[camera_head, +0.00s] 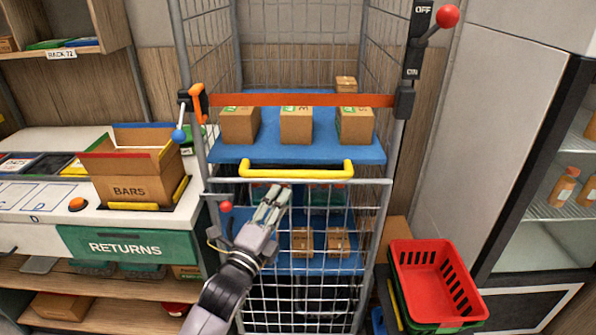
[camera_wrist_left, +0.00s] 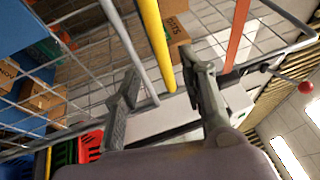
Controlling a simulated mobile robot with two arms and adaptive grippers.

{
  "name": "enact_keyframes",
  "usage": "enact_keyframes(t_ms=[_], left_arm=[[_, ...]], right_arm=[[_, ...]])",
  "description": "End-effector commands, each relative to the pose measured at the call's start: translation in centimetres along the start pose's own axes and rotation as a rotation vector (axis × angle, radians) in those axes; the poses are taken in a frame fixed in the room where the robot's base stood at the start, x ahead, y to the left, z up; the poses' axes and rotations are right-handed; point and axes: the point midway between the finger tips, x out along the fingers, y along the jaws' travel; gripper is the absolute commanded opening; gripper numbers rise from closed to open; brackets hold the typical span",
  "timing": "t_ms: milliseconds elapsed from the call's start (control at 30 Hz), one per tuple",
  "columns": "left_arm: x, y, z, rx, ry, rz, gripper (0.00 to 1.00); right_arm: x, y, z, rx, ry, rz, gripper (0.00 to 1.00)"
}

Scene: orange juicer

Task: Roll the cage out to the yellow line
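The wire roll cage (camera_head: 376,215) stands upright in the middle of the head view, with small brown boxes on its blue shelves. A yellow handle (camera_head: 296,170) crosses its front, and an orange strap (camera_head: 300,100) spans it higher up. My left gripper (camera_head: 270,197) is in front of the cage, just below the left part of the handle. In the left wrist view its fingers (camera_wrist_left: 160,68) are apart with nothing held. The yellow handle (camera_wrist_left: 156,40) appears there beyond the fingers, and I cannot tell whether they touch it. My right gripper and the yellow line are not in view.
A counter with a BARS box (camera_head: 128,180) and a green RETURNS panel (camera_head: 128,246) stands left of the cage. Red and green baskets (camera_head: 437,280) are close at its right. A red-knobbed ON/OFF lever (camera_head: 446,16) is at upper right. A glass-fronted cabinet stands far right.

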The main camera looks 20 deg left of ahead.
Motion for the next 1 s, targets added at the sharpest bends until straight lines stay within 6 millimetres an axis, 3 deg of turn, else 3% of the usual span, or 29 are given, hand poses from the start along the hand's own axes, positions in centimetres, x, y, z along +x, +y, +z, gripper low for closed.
enact_keyframes(t_ms=[300, 500, 933, 1000], left_arm=[[7.0, -0.2, 0.0, 0.0, -0.001, 0.0, 0.38], [9.6, 0.0, 0.0, 0.0, 0.0, 0.002, 0.38], [10.6, 0.1, 0.0, -0.001, 0.0, 0.001, 0.38], [10.6, 0.1, 0.0, -0.001, 0.0, 0.001, 0.34]], right_arm=[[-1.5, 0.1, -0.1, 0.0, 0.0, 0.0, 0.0], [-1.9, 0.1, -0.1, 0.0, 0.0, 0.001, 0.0], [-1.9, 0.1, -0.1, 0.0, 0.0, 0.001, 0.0], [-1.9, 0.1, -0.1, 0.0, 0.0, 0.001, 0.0]])
